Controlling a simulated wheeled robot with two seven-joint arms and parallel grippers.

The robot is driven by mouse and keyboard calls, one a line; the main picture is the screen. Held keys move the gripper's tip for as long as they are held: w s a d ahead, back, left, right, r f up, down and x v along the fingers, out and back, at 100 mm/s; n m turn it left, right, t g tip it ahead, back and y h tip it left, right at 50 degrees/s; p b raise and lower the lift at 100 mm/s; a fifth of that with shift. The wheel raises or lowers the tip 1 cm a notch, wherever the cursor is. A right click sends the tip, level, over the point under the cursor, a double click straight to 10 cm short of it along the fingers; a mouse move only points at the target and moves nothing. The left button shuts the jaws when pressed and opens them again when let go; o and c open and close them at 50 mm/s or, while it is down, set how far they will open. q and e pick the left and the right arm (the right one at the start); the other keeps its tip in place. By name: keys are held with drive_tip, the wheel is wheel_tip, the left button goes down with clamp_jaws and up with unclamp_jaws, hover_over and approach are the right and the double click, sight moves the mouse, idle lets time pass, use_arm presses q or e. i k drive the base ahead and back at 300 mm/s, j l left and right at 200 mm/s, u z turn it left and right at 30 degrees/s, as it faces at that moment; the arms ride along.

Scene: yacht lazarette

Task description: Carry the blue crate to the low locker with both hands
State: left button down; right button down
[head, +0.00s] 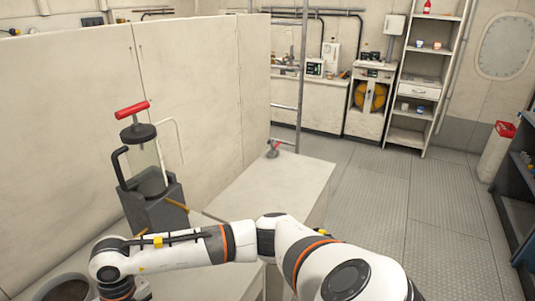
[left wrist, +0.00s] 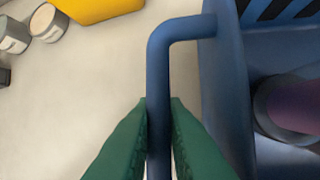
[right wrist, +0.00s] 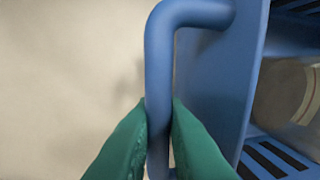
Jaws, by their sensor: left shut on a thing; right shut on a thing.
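The blue crate (left wrist: 228,75) shows only in the wrist views; the head view does not show it. In the left wrist view my left gripper (left wrist: 158,105) has its green fingers shut around one blue bar handle, beside the crate's wall. In the right wrist view my right gripper (right wrist: 158,105) is shut around another blue bar handle at the crate's side (right wrist: 215,85). A dark purple round item (left wrist: 295,108) and a pale round item (right wrist: 283,92) are partly visible inside. A low beige unit with a flat top (head: 272,185) stands ahead; I cannot tell whether it is the low locker.
A pump-like device with a red handle (head: 132,110) stands left, by a tall beige partition (head: 195,75). Open grey floor (head: 380,190) lies right of the low unit. Shelves (head: 412,85) stand behind. A yellow object (left wrist: 98,8) and grey cans lie near the left gripper.

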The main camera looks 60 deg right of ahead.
sight(282, 193)
drive_tip(key=k+l, duration=0.1)
drive_tip(key=l, duration=0.35)
drive_tip(key=k+l, duration=0.1)
drive_tip(key=l, duration=0.35)
drive_tip(key=k+l, duration=0.1)
drive_tip(key=l, duration=0.35)
drive_tip(key=l+u, duration=0.1)
drive_tip(key=l, duration=3.15)
drive_tip(key=i+l, duration=0.15)
drive_tip(key=l, duration=0.15)
drive_tip(key=i+l, duration=0.15)
drive_tip(key=l, duration=0.15)
drive_tip(key=i+l+u, duration=0.1)
drive_tip(key=l, duration=0.2)
drive_tip(key=i, duration=0.05)
